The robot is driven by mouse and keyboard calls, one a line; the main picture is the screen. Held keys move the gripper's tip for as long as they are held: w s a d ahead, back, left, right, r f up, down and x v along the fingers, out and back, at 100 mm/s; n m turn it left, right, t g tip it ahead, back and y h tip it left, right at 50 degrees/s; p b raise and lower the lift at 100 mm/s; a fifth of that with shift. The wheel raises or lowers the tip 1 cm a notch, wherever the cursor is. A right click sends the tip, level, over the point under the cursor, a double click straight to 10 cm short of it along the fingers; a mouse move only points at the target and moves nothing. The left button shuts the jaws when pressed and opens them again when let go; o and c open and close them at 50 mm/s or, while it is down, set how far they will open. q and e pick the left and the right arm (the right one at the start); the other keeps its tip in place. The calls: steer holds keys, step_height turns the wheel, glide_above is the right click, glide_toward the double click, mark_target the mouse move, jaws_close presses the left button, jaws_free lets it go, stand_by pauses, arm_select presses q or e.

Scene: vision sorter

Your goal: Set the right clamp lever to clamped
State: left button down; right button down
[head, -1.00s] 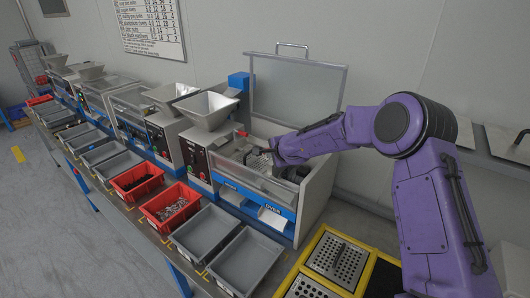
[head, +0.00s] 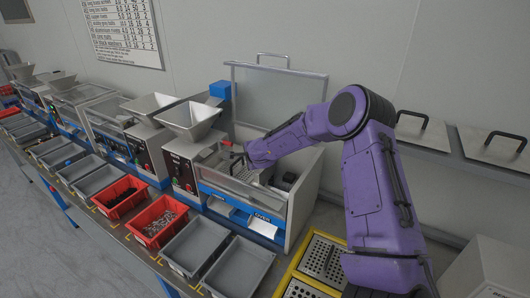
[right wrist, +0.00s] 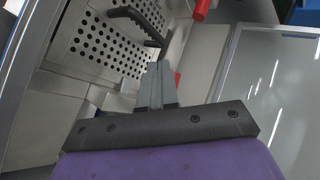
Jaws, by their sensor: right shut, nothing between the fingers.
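The near sorter (head: 245,200) stands open in the head view, with its clear lid (head: 278,98) raised. My right gripper (head: 242,158) is over its open inside, largely hidden by my arm. In the right wrist view my right gripper (right wrist: 157,84) is shut and empty, its grey fingers together. Beyond them is a perforated metal plate (right wrist: 108,50) with a black toothed bar (right wrist: 135,18) on it. Red parts show above right of the fingertips (right wrist: 203,8) and just beside the fingers (right wrist: 177,78). I cannot tell which part is the right clamp lever, or its setting. My left gripper is out of view.
Two hoppers (head: 193,118) stand left of the open inside. Red bins (head: 158,220) and grey bins (head: 240,268) line the bench front. A yellow-edged tray with perforated plates (head: 322,258) sits right of the sorter. Raised lid and walls bound the arm.

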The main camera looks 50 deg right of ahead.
steer(key=shift+w+d+r, duration=0.1)
steer(key=shift+w+d, duration=0.1)
steer(key=shift+d, duration=0.25)
steer(key=shift+w, duration=0.1)
stand_by(0.4)
steer(key=s+a+r+p, duration=0.2)
steer(key=a+r+p, duration=0.2)
steer(key=a+r, duration=0.2)
steer(key=shift+a+p, duration=0.35)
steer(key=shift+a, duration=0.55)
steer(key=shift+w+f, duration=0.1)
